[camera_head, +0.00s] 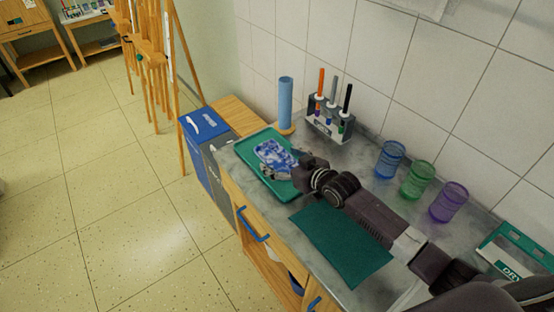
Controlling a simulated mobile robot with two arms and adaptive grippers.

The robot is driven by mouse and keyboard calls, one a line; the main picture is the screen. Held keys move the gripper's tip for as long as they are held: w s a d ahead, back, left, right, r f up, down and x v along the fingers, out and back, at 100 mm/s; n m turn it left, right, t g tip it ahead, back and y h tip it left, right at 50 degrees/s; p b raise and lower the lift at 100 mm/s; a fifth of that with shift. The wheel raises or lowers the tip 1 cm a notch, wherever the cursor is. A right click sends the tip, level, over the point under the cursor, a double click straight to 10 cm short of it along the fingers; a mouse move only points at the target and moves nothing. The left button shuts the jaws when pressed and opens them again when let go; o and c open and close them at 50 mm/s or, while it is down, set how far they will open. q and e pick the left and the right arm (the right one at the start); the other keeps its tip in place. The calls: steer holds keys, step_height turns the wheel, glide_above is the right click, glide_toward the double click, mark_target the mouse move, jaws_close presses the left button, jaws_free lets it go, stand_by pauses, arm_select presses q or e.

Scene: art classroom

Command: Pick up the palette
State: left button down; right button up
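The palette (273,154), a flat piece smeared with blue and white paint, is at the green tray (251,148) on the counter. My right arm reaches in from the lower right. My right gripper (288,168) is at the palette's right and near edge, over the tray. Its fingers are small, dark and partly hidden by the palette and wrist, so I cannot tell whether they are open or closed on it. I cannot tell whether the palette touches the tray. My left gripper is not in view.
On the grey counter, a blue roll (286,102) and a marker rack (329,122) stand behind the tray. Blue (389,159), green (416,180) and purple (448,202) cups stand along the wall. A dark green cloth (335,245) lies nearer. Bins (206,150) stand left; the floor is open.

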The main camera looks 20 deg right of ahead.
steer(key=c, duration=1)
steer(key=shift+c, duration=0.4)
steer(key=shift+r, duration=0.1)
